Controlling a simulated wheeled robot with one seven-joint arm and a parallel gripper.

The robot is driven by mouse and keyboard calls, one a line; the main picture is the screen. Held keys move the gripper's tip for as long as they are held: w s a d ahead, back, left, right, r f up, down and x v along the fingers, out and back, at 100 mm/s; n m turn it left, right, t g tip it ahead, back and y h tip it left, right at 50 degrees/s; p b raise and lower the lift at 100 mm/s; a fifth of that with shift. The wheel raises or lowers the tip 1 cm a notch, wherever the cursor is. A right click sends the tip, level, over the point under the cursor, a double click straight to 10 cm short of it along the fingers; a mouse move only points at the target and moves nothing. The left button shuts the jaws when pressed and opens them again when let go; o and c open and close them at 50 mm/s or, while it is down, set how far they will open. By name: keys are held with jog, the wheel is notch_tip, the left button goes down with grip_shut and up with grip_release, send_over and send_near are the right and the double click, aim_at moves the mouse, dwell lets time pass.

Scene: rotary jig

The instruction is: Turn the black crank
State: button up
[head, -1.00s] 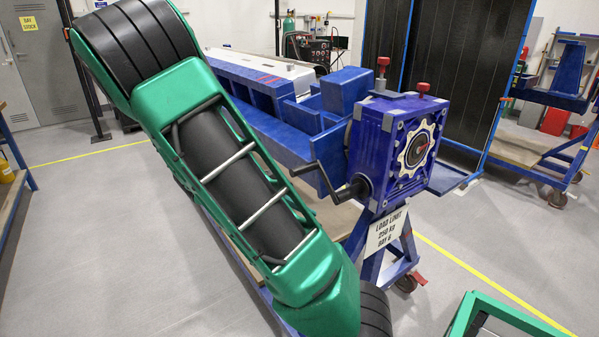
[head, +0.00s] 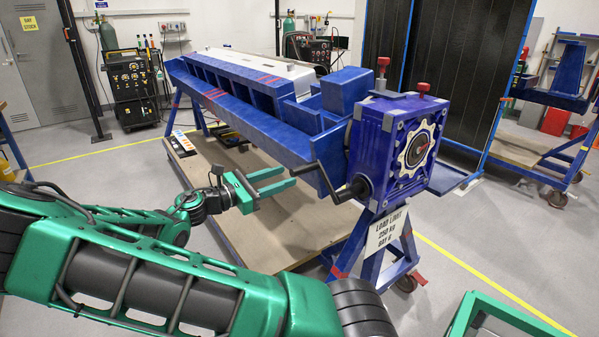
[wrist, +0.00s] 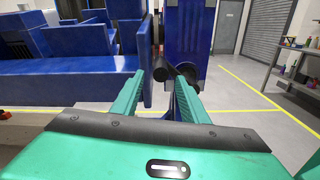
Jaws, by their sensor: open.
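The black crank (head: 328,184) sticks out from the left side of the blue gearbox (head: 382,145). Its handle points left and its arm slopes down to the hub. My gripper (head: 289,178) is open and empty, with its green fingers pointing right at the crank handle, close to its left end. In the wrist view, the crank (wrist: 160,70) shows between and just beyond the fingertips of my gripper (wrist: 160,82). Whether the fingers overlap the handle's end is unclear. The gearbox (wrist: 188,40) rises behind the crank in that view.
A long blue frame (head: 250,115) runs left and back from the gearbox above a wooden shelf (head: 235,225). A blue stand with a load limit sign (head: 386,231) carries the gearbox. A green frame (head: 500,318) stands at the lower right. Open floor lies on the left.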

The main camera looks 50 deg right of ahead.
aim_at(302, 169)
jog(key=x, duration=0.8)
jog(key=shift+d, duration=0.1)
jog(key=shift+c, duration=0.6)
grip_shut()
jog(key=shift+w+r, duration=0.1)
dwell(0.5)
